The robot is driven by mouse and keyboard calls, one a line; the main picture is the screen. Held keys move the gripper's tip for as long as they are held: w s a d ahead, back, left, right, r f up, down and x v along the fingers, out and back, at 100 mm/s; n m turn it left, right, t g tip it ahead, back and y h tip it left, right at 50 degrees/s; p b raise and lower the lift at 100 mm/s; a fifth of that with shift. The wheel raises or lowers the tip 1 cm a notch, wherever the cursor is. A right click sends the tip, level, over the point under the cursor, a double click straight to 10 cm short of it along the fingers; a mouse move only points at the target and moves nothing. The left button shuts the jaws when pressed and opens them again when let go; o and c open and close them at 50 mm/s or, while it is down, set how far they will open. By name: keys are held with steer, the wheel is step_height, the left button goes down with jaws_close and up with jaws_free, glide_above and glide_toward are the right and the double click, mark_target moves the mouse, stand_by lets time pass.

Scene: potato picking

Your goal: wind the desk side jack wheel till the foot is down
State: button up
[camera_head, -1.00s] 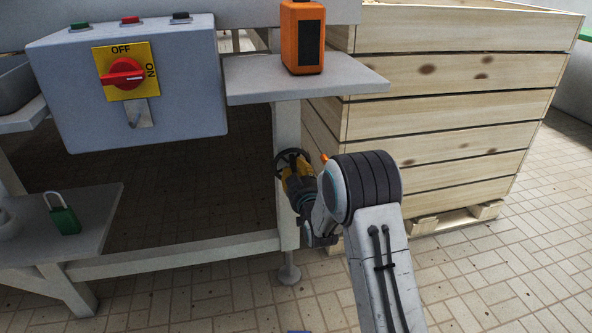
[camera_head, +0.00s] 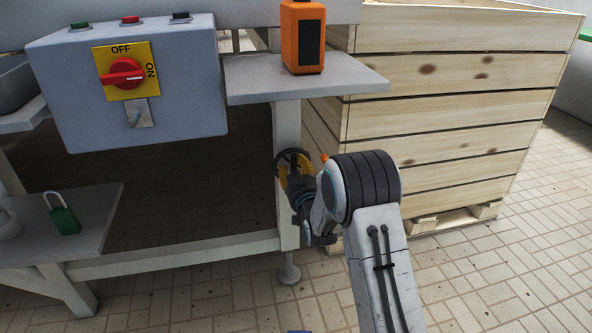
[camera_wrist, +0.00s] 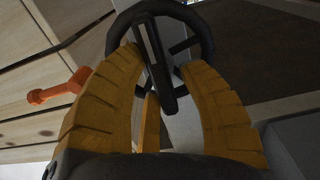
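The black jack wheel (camera_head: 290,160) is on the side of the desk leg (camera_head: 287,125). In the wrist view the wheel (camera_wrist: 205,35) shows its ring and a dark bar (camera_wrist: 156,70) crossing in front. My gripper (camera_head: 297,182) is at the wheel. Its yellow fingers in the wrist view (camera_wrist: 160,65) stand either side of the bar, with narrow gaps showing, so it looks open around it. The foot (camera_head: 289,274) is a round pad below the leg, by the floor; I cannot tell whether it touches.
An orange knob (camera_wrist: 58,88) sticks out left of the fingers in the wrist view. A wooden crate (camera_head: 430,120) stands close on the right. A grey switch box (camera_head: 190,100) and a shelf with an orange device (camera_head: 302,38) are above.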

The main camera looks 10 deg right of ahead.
steer(key=shift+o, duration=1.1)
steer(key=shift+f, duration=0.1)
steer(key=shift+s, duration=0.1)
steer(key=shift+s+f, duration=0.1)
steer(key=shift+s, duration=0.05)
steer(key=s, duration=1.1)
steer(key=shift+s, duration=0.3)
